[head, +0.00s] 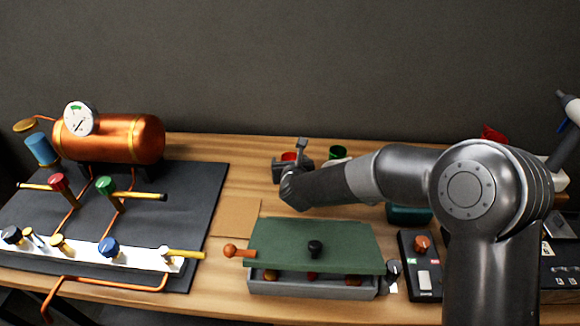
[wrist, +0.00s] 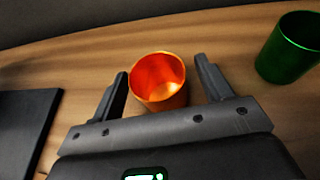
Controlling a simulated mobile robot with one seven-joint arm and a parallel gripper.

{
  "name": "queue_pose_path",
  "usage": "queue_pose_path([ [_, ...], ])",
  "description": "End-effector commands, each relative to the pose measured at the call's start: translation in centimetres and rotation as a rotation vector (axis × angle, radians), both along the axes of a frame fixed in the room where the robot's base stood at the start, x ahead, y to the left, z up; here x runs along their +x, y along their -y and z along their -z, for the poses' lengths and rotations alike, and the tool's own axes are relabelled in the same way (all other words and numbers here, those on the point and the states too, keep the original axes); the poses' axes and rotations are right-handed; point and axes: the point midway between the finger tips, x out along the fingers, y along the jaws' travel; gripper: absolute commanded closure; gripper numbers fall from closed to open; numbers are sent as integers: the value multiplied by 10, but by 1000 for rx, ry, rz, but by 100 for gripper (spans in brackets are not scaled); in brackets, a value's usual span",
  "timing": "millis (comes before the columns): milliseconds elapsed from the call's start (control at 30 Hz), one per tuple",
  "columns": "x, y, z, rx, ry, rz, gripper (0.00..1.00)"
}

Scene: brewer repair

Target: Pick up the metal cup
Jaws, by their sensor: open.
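A shiny orange-red metal cup (wrist: 158,82) stands upright on the wooden table, its open mouth visible in the wrist view. My gripper (wrist: 161,68) is open, with one finger on each side of this cup and a gap on both sides. The cup's lower near side is hidden by the gripper body. In the head view the red cup (head: 289,156) is mostly hidden behind my gripper (head: 291,160). A green metal cup (wrist: 289,48) stands to the right, outside the fingers; it also shows in the head view (head: 337,152).
A dark mat (head: 200,205) with a copper tank (head: 125,138), pipes and valves fills the left. A grey box with a green lid (head: 310,238) lies in front, beside a dark switch box (head: 421,262). A wall closes the back. Bare table lies left of the red cup.

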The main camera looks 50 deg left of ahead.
Motion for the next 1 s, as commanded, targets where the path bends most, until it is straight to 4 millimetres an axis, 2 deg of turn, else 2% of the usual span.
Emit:
queue_pose_path([
  [233, 1, -2, 1, -1, 1, 0, 28],
  [833, 1, -1, 0, -1, 1, 0, 77],
  [1000, 1, -2, 0, 0, 1, 0, 77],
])
